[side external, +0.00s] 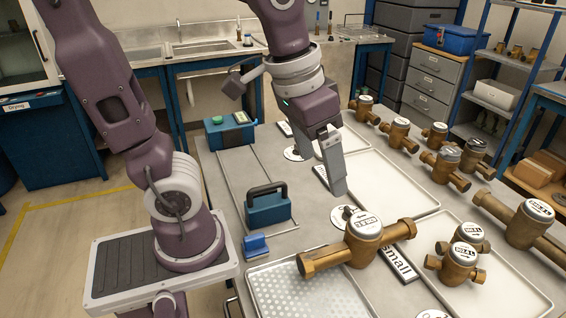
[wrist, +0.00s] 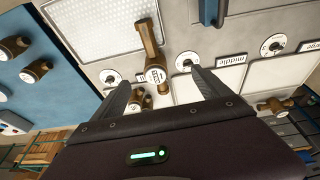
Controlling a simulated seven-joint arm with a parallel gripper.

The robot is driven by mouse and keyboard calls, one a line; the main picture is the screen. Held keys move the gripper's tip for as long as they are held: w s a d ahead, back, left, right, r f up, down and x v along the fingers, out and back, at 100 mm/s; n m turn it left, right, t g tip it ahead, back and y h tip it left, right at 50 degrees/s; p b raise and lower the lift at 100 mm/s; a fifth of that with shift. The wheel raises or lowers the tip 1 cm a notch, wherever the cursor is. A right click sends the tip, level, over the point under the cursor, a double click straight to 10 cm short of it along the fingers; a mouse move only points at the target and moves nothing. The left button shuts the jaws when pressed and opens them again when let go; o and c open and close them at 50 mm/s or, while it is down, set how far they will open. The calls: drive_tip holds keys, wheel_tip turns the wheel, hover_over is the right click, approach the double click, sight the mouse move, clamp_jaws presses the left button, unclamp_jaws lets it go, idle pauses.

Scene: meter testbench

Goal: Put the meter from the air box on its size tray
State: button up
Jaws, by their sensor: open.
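A long brass meter (side external: 362,238) with a white round dial lies by the front perforated white tray (side external: 290,292), one end over that tray and the other toward the "small" label (side external: 398,263). It also shows in the wrist view (wrist: 151,45), ahead of and between the finger lines. I cannot tell whether the perforated tray is the air box. My gripper (side external: 320,173) is open and empty, above the bench, farther back than the meter. The wrist view shows both fingers apart (wrist: 161,78). Size trays are the small tray (side external: 510,296), middle tray (side external: 395,185) and large tray (wrist: 290,70).
Two short brass meters (side external: 463,256) stand on the small tray. Several more brass meters (side external: 448,160) stand along the right side. A teal box with a black handle (side external: 268,207) and a teal device with a green knob (side external: 228,133) are at left. The middle tray is bare.

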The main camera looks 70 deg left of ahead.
drive_tip(key=s, duration=0.2)
drive_tip(key=s+a+t, duration=0.1)
drive_tip(key=s, duration=0.1)
drive_tip(key=s+t, duration=0.1)
drive_tip(key=s, duration=0.1)
drive_tip(key=shift+s+a+r, duration=0.15)
drive_tip(key=shift+s+r, duration=0.15)
drive_tip(key=shift+s, duration=0.1)
drive_tip(key=shift+c, duration=1.1)
drive_tip(key=shift+s, duration=0.15)
drive_tip(key=shift+c, duration=0.8)
